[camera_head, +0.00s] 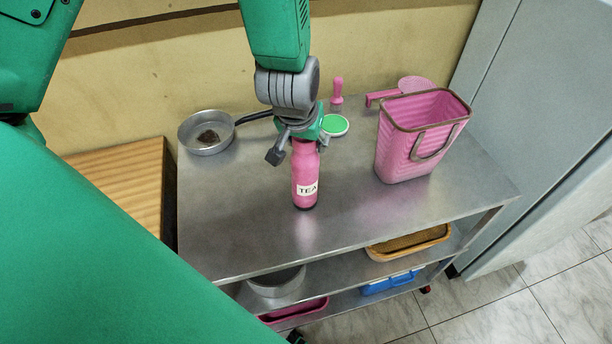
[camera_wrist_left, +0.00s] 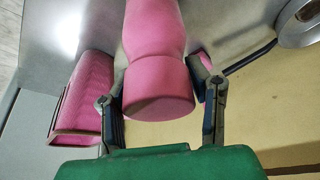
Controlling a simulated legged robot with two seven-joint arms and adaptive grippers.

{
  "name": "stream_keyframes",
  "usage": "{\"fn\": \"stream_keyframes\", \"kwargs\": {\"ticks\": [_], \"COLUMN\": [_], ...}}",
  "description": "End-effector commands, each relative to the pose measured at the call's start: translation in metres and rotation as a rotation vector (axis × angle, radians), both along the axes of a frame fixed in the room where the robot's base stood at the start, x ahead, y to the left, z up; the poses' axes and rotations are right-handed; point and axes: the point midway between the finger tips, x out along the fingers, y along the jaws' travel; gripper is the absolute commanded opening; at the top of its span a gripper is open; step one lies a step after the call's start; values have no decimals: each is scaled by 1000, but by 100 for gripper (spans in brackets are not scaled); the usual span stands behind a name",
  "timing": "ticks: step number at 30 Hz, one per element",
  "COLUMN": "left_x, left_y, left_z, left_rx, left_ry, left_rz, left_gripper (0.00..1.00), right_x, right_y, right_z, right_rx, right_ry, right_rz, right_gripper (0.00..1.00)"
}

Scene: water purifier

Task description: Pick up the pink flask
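The pink flask (camera_head: 305,182) stands upright on the metal cart top, with a white "TEA" label on its front. My left gripper (camera_head: 300,138) is above it, and the gripper hides part of the flask's top. In the left wrist view the flask's cap (camera_wrist_left: 158,97) lies between the two fingers of my left gripper (camera_wrist_left: 162,105). The fingers are spread, with a narrow gap on the right side; on the left I cannot tell whether finger and cap touch. My right gripper is not in view.
A pink basket (camera_head: 390,162) stands to the right on the metal cart (camera_head: 245,235). A metal pan (camera_head: 206,147) is at the back left. A green-topped round item (camera_head: 334,125) and a pink-handled item (camera_head: 337,90) are behind the flask. The front of the cart top is clear.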

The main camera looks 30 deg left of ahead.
Motion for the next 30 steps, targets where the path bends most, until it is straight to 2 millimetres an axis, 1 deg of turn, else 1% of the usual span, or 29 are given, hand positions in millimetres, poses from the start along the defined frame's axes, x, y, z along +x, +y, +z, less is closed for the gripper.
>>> {"fn": "stream_keyframes", "kwargs": {"ticks": [2, 10, 14, 17, 24, 30], "left_x": [0, 0, 0, 0, 0, 1], "left_y": [1, 0, 0, 0, -1, 0], "left_z": [-1, -1, 6, 17, 59, 87], "left_rx": [-1, 1, 2, 1, 2, 2], "left_ry": [3, 4, 3, 0, -6, -4], "left_rz": [0, 0, 0, -1, -2, -1], "left_gripper": [0, 0, 0, 0, 0, 0], "right_x": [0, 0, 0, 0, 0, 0], "right_y": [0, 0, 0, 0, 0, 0], "right_z": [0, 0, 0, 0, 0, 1], "right_rx": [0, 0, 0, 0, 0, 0], "right_ry": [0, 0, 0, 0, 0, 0], "right_rz": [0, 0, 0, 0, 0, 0], "right_gripper": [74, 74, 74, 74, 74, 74]}}
